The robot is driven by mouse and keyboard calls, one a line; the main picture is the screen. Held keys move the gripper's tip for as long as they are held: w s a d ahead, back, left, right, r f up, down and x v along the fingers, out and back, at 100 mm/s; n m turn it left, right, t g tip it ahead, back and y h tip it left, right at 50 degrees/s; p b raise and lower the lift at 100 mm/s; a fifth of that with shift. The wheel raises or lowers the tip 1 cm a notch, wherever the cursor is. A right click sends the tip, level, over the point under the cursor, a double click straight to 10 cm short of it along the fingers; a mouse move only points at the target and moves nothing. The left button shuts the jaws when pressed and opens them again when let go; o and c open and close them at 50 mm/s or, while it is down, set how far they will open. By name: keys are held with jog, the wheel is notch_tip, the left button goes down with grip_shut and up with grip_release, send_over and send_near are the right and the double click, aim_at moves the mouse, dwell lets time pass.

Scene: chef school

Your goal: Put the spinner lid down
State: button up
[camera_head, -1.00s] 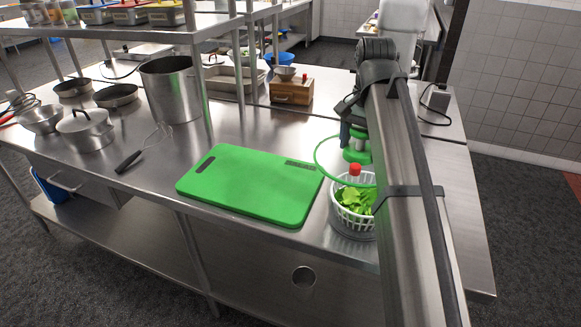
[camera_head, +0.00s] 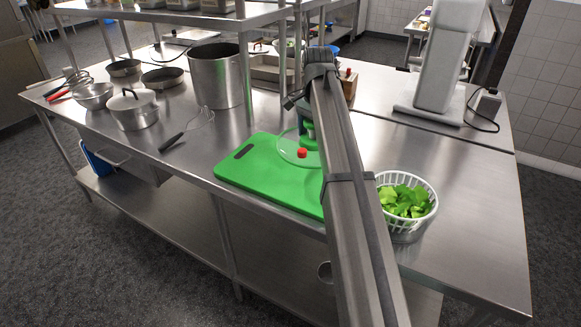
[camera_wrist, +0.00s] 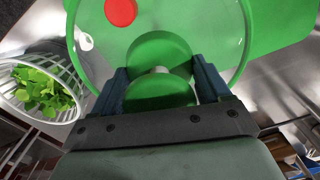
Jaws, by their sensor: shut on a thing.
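The spinner lid (camera_head: 290,151) is a clear disc with a green rim, a green knob and a red button. It is over the right part of the green cutting board (camera_head: 262,176); I cannot tell whether it touches the board. My gripper (camera_wrist: 160,84) is shut on the lid's green knob in the wrist view, where the lid (camera_wrist: 217,38) fills the top middle. In the head view my arm hides part of the gripper and board. The salad spinner basket (camera_head: 398,234), white and uncovered, holds green leaves and stands to the right of the board.
The counter right of the basket is clear (camera_head: 470,200).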

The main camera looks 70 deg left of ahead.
jog(key=shift+f, duration=4.95)
jog(key=shift+f, duration=0.15)
jog(key=o, duration=1.4)
jog(key=shift+c, duration=0.2)
notch_tip(320, 180, up, 12)
jog(key=shift+r, duration=0.15)
